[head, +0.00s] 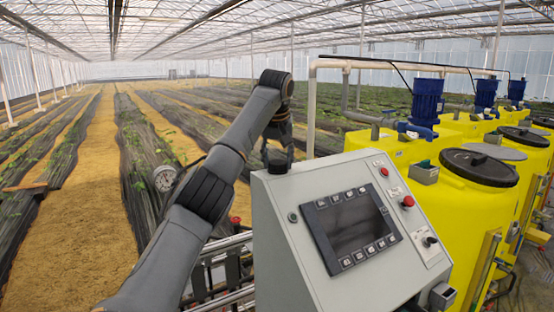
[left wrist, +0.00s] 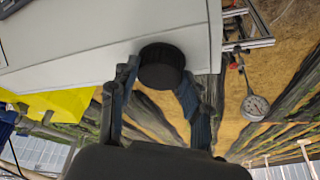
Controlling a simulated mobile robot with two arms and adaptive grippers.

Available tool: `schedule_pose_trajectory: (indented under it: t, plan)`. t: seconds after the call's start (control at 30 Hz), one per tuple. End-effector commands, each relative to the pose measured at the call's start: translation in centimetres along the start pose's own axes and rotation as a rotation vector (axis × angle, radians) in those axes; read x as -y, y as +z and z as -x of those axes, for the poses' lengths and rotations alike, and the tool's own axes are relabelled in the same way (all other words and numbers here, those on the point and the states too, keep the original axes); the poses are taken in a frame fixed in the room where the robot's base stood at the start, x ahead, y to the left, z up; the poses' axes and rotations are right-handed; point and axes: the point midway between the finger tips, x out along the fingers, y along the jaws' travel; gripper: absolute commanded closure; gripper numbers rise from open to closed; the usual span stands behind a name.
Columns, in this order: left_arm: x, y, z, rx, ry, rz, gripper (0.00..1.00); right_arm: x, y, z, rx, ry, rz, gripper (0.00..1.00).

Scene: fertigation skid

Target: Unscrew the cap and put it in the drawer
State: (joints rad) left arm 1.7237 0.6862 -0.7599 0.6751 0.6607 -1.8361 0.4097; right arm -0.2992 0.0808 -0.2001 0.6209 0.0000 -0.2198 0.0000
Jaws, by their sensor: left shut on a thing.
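A round black cap (left wrist: 162,60) sits at the edge of the grey control box (head: 285,215); in the head view the cap (head: 278,166) is a small dark shape at the box's top left corner. My left gripper (head: 279,152) comes down on it from above. In the left wrist view the two fingers of my left gripper (left wrist: 160,76) stand on either side of the cap and are shut on it. Whether the cap's thread is loose cannot be seen. No drawer is recognisable in either view. My right gripper is not in view.
The control box has a dark screen (head: 350,232) and red buttons on its sloped face. Yellow tanks (head: 462,225) with black lids and blue motors stand at the right. A round gauge (head: 164,178) and metal rails are left of the box. Crop rows lie beyond.

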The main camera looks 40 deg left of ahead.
Motion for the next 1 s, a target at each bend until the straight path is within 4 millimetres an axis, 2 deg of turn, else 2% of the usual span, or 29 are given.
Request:
schedule_pose_trajectory:
  t: [0.1,0.37,0.63,0.87,0.9,0.93,1.0]
  plan:
    - [-0.06,0.04,-0.08,0.002,-0.025,0.061,0.82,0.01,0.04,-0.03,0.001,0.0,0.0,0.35]
    - [-0.07,0.05,-0.08,0.002,-0.029,0.07,0.82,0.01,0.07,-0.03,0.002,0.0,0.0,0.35]
    - [-0.33,0.06,-0.11,0.005,-0.122,0.293,0.82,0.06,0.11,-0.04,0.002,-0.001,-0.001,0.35]
    - [-0.26,0.03,-0.12,0.003,-0.127,0.304,0.82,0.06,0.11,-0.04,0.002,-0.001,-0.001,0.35]
    - [-0.26,0.03,-0.12,0.003,-0.127,0.304,0.45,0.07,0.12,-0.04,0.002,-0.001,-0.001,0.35]
    - [-0.26,0.03,-0.12,0.003,-0.126,0.303,0.38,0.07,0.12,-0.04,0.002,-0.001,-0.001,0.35]
    - [-0.26,0.02,-0.11,0.002,-0.126,0.303,0.37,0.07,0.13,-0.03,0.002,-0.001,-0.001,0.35]
